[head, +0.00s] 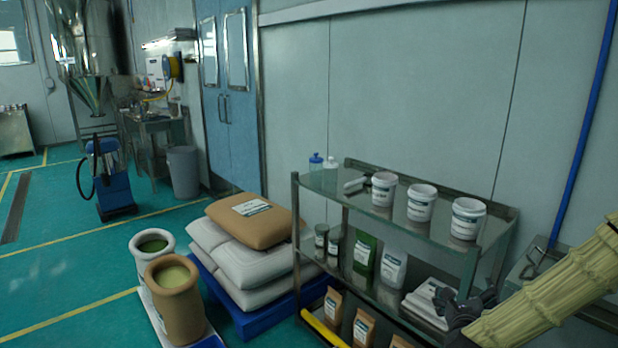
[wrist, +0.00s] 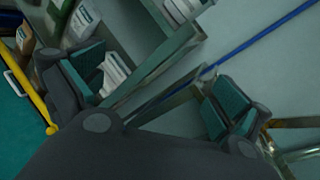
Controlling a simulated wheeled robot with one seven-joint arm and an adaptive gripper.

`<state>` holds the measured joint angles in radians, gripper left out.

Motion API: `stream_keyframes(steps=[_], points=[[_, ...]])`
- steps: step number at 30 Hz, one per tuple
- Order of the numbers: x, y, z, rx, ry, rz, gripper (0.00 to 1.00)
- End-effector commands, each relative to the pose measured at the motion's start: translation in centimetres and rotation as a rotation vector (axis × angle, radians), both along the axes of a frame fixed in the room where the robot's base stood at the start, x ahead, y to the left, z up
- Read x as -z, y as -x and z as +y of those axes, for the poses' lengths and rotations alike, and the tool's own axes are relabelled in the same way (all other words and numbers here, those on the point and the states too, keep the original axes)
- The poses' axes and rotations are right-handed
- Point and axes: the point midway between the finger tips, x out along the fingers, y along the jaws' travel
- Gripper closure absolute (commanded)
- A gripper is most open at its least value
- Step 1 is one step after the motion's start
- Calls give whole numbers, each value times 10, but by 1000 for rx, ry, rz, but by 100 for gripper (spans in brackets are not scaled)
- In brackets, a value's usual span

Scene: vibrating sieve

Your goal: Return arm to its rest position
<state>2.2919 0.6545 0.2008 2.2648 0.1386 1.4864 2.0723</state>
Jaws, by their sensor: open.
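My gripper (head: 470,308) is at the lower right of the head view, at the end of my arm in its pale yellow ribbed cover. It is in front of the right end of a metal shelf rack (head: 405,258). In the wrist view my gripper (wrist: 158,98) has its two fingers spread wide apart. It is open, and nothing is between the fingers. Part of the rack's right end is hidden behind my arm and gripper.
White tubs (head: 421,203) stand on the rack's top shelf; bags and jars fill the shelves below. Stacked sacks (head: 250,218) lie on a blue pallet (head: 247,318) to the left.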

Motion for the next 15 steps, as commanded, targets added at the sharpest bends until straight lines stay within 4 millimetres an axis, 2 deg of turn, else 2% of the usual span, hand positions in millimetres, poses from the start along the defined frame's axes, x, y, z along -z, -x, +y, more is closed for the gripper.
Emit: stream_keyframes(steps=[5,8,15], points=[[55,16,33,-151,203,219,0],[94,34,55,-275,360,374,0],[186,94,102,-632,738,704,0]])
